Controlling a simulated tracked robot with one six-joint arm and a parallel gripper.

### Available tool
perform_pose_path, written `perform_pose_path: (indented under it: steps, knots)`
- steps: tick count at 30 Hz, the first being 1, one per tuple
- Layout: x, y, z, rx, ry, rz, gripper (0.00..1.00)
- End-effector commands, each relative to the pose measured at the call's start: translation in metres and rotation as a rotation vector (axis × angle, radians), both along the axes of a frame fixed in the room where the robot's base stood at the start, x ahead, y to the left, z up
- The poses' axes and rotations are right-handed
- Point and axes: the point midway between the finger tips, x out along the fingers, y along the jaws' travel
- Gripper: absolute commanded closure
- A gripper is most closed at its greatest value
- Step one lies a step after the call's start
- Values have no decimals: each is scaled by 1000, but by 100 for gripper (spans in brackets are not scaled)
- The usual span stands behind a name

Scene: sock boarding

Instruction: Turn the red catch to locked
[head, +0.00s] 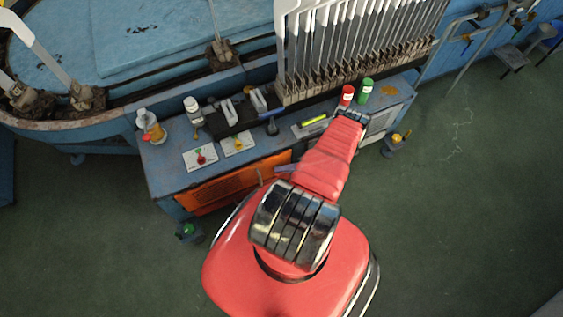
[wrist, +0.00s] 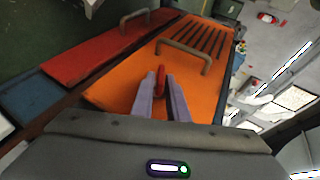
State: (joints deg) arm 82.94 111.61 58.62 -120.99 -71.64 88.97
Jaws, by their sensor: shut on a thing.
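The red catch (wrist: 161,78) shows in the wrist view as a small red piece in front of the orange panel (wrist: 125,91). My gripper (wrist: 161,76) has its two pale lilac fingers closed on the catch, one on each side. Its lower part is hidden between the fingers, and I cannot tell its locked or unlocked position. In the head view the orange panel (head: 218,187) is on the bench front. My gripper (head: 284,168) shows only as a small pale bit by the panel's right end. My red arm covers that area, and the catch cannot be made out there.
A grey bar handle (wrist: 184,53) and dark slots lie beyond the catch. A red panel (wrist: 95,52) with its own handle is beside the orange one. On the bench top (head: 170,178) are bottles, red and green cans and small knob plates (head: 238,145). Green floor in front is mostly clear.

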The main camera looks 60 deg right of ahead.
Motion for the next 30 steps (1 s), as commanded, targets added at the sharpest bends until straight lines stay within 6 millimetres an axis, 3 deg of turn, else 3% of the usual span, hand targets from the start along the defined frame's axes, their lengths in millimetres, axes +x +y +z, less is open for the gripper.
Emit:
perform_pose_path:
  steps: [22, 23, 27, 30]
  knots:
    - [2, -6, 0, 43, -31, -8, 100]
    - [2, -6, 0, 43, -31, -8, 84]
    - [2, -6, 0, 42, -33, -8, 74]
    - [2, -6, 0, 43, -32, -8, 73]
